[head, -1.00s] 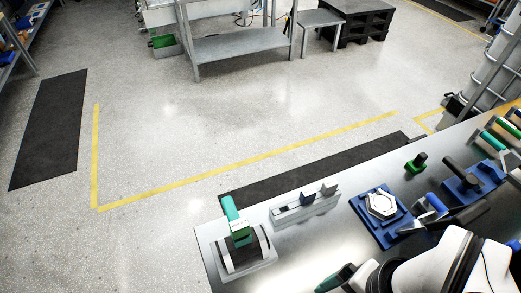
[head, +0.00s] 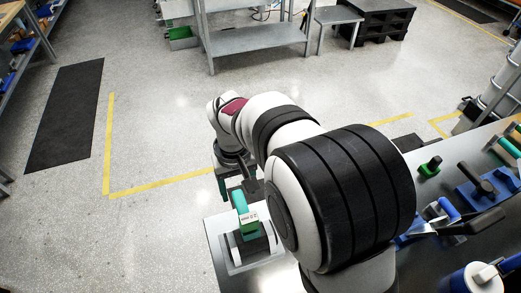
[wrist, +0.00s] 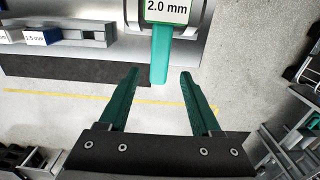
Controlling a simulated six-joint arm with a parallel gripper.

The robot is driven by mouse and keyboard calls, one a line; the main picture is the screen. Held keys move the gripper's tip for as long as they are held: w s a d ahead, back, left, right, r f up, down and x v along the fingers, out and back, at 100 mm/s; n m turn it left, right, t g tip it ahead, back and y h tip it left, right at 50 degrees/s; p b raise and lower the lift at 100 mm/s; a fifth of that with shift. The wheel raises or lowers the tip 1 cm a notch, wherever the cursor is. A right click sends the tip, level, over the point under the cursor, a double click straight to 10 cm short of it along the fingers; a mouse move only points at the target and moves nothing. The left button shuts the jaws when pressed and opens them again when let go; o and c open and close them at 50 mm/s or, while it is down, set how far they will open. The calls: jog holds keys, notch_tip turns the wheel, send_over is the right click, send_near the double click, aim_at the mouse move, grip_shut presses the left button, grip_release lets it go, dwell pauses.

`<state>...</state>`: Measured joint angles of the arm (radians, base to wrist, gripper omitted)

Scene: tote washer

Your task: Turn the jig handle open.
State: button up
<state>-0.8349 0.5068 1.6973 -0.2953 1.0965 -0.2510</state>
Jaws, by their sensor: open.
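The jig handle is a teal-green lever (head: 239,201) with a green block that carries a white label. It stands up from a grey jig base (head: 236,268) at the left end of the bench. In the wrist view the label reads "2.0 mm", and the teal lever (wrist: 160,56) points down toward the jaws. My gripper (wrist: 158,76) is open and empty, with one green finger on each side of the lever's end in the picture. I cannot tell how deep the lever sits between them. In the head view my gripper (head: 238,186) is just behind the lever, partly hidden by my arm.
My arm hides the middle of the bench. A rail with small blocks (wrist: 60,38) lies left of the jig in the wrist view. A green-based knob (head: 430,167) and a blue fixture (head: 478,188) stand at the right. Open floor lies beyond the bench.

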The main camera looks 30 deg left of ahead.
aim_at(240, 201)
notch_tip(240, 201, down, 4)
jog(key=shift+f, duration=0.1)
grip_shut()
dwell(0.4)
dwell(1.1)
